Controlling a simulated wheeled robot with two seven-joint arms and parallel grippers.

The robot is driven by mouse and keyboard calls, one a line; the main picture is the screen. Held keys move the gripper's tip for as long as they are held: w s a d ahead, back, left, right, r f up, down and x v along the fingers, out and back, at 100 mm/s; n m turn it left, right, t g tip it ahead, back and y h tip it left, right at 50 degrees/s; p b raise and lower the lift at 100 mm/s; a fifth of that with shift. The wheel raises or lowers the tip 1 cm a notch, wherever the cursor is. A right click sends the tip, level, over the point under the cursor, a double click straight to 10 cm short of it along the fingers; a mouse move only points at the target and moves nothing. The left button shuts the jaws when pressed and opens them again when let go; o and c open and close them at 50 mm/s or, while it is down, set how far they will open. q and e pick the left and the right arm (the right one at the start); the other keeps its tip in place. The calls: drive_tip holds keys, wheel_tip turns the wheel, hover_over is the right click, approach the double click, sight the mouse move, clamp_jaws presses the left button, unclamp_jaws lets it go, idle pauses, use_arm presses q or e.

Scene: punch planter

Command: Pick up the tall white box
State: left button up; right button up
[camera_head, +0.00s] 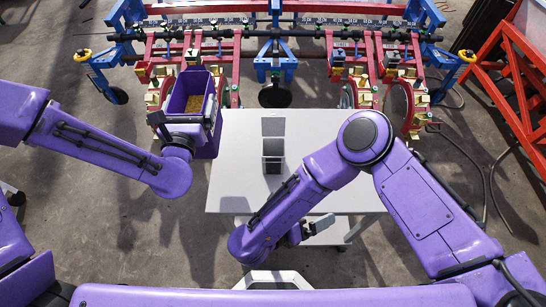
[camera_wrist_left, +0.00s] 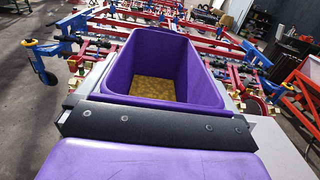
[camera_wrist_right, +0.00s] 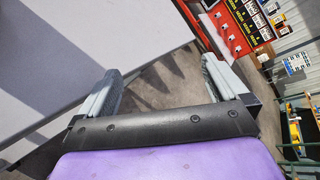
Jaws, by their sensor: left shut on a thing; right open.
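No plainly tall white box shows in any view. A dark grey open box (camera_head: 272,156) stands on the white table (camera_head: 235,185), with a grey square patch (camera_head: 273,127) just behind it. My left gripper (camera_head: 186,122) is shut on a purple bin (camera_head: 208,90) with yellow-brown grains in its bottom. My right gripper (camera_head: 308,230) is open and empty at the table's near edge, apart from the grey box. Its two spread grey fingers show in the right wrist view (camera_wrist_right: 162,75).
A red and blue planter frame (camera_head: 275,62) with a long dark bar runs across the back, beyond the table. A red metal rack (camera_head: 515,90) stands at the right, with cables on the floor nearby. The right part of the tabletop (camera_head: 345,195) is clear.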

sight(275, 163)
drive_tip(key=w+a+t+y, duration=0.1)
drive_tip(key=w+t, duration=0.1)
drive_tip(key=w+a+t+y, duration=0.1)
drive_tip(key=w+t, duration=0.1)
drive_tip(key=w+a+f+t+y, duration=0.1)
drive_tip(key=w+t+y, duration=0.1)
drive_tip(key=w, duration=0.1)
drive_tip(key=shift+a, duration=0.3)
drive_tip(key=w+a+t+y, duration=0.1)
drive_tip(key=a+y, duration=0.1)
drive_tip(key=w+a+n+t+y, duration=0.1)
drive_tip(key=a+t+y, duration=0.1)
drive_tip(key=y, duration=0.1)
drive_tip(key=w+a+r+n+t+y, duration=0.1)
drive_tip(key=a+t+y, duration=0.1)
drive_tip(key=shift+r+y, duration=0.1)
drive_tip(key=shift+y, duration=0.2)
drive_tip(key=w, duration=0.6)
drive_tip(key=shift+w, duration=0.3)
drive_tip(key=w, duration=0.5)
drive_tip(key=shift+w+a, duration=0.2)
drive_tip(key=c, duration=1.1)
